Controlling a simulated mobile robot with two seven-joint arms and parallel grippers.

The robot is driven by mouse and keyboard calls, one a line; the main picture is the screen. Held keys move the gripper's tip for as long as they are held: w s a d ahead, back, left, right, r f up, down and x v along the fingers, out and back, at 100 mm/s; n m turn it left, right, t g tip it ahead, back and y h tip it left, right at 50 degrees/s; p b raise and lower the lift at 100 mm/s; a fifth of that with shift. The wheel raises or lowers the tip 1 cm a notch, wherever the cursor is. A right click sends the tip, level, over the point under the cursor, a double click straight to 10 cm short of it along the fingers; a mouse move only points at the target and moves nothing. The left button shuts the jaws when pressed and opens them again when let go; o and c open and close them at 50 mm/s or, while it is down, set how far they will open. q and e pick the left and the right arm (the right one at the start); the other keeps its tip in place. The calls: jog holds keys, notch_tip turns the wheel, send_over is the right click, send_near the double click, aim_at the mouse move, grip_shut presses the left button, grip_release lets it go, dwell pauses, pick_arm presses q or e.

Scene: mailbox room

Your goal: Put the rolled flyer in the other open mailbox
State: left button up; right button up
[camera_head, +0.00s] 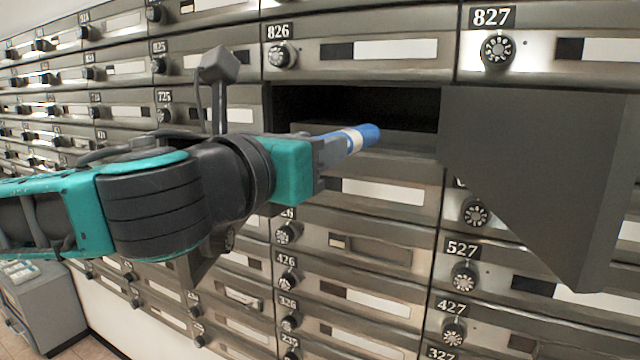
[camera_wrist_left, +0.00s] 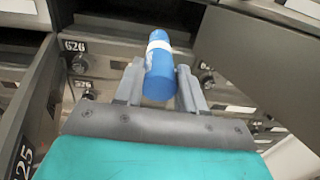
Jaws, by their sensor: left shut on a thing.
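The rolled flyer (camera_head: 364,136) is a blue roll with a white band. My left gripper (camera_head: 330,150) is shut on it and holds it in front of an open mailbox (camera_head: 400,108) below number 826. In the head view the flyer's far end overlaps the dark opening; I cannot tell whether it is inside. In the left wrist view the flyer (camera_wrist_left: 158,72) sits between both fingers (camera_wrist_left: 158,84), pointing toward the opening (camera_wrist_left: 125,22) above door 626. A second open door (camera_wrist_left: 28,110), its number ending in 25, stands at the left. My right gripper is not in view.
The open mailbox's door (camera_head: 535,170) swings out to the right of the opening and also shows in the left wrist view (camera_wrist_left: 255,50). Shut, numbered mailboxes surround it. A grey cabinet (camera_head: 45,308) stands on the floor at lower left.

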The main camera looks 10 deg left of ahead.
pick_arm(q)
jog(key=shift+a+r+y, duration=0.5)
jog(key=shift+a+r, duration=0.05)
jog(key=shift+r, duration=0.6)
send_over(375, 147)
jog(key=s, duration=0.1)
jog(key=shift+s+a+f+n+b, duration=0.15)
jog(key=shift+f+n+b, duration=0.1)
jog(key=shift+n+b, duration=0.05)
jog(key=shift+w+d+f+p, duration=0.15)
jog(key=shift+w+p, duration=0.1)
jog(key=shift+w, duration=0.1)
jog(key=shift+w+d+f+p, duration=0.1)
jog(key=shift+w+f+p, duration=0.1)
jog(key=shift+w, duration=0.15)
jog(key=o, duration=1.1)
jog(key=shift+p, duration=0.5)
